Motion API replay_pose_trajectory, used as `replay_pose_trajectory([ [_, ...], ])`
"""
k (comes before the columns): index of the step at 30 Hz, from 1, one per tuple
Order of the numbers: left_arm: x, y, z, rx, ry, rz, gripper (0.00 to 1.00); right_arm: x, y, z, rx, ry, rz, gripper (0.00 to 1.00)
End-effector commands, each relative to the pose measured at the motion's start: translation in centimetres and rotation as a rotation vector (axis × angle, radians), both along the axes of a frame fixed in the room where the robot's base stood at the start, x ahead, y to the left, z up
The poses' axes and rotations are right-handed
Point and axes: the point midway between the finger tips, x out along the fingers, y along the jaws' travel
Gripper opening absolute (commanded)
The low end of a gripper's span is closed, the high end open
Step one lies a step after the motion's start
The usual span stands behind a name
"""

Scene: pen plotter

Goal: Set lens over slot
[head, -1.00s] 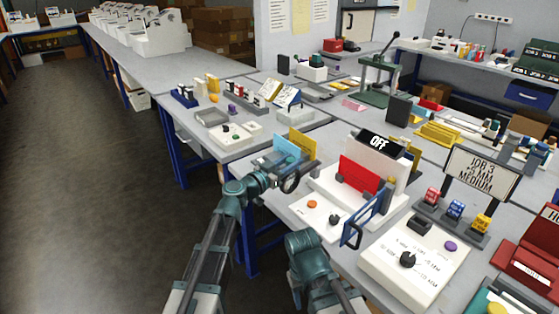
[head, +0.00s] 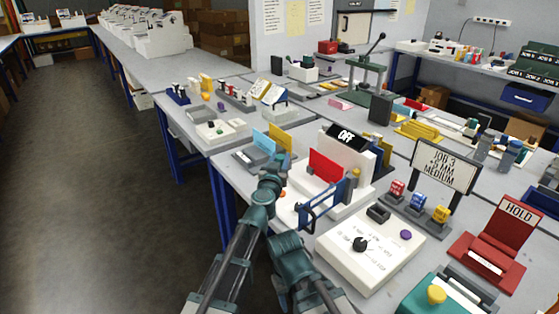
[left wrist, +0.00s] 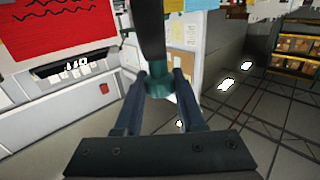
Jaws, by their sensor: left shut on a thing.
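My left gripper (head: 274,166) is at the left front corner of the white plotter (head: 350,150), beside its red panel (head: 326,170). In the left wrist view its two blue fingers (left wrist: 160,88) close on a teal collar with a dark shaft (left wrist: 151,35), which I take to be the lens's handle. The lens's ring cannot be made out now. A dark slot (left wrist: 75,65) with small white marks lies below the red panel, left of the fingers and apart from the held piece. My right gripper is not in view.
A blue frame (head: 322,203) stands at the plotter's front right. A white dial box (head: 362,250) is nearer. Cyan and yellow panels (head: 279,138) stand behind my left gripper. An OFF sign (head: 346,136) tops the plotter. Open floor (head: 90,210) lies left.

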Motion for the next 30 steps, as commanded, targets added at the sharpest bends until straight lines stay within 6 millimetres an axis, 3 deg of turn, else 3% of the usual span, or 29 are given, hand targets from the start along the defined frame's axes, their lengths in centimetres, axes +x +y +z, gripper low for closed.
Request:
replay_pose_trajectory([
  [18,0.09,-0.02,0.0,-0.001,0.0,0.036,0.0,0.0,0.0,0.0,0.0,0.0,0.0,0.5],
  [19,0.09,-0.02,0.0,-0.001,0.0,0.036,0.42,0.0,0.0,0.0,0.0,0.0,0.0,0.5],
  [21,0.1,-0.02,0.0,-0.001,0.0,0.035,0.55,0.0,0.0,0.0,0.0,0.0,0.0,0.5],
  [24,0.09,-0.01,0.0,-0.001,0.0,0.035,0.69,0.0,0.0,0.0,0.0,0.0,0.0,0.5],
  [30,0.09,-0.01,0.0,-0.001,0.0,0.035,0.69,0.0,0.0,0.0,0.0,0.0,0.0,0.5],
])
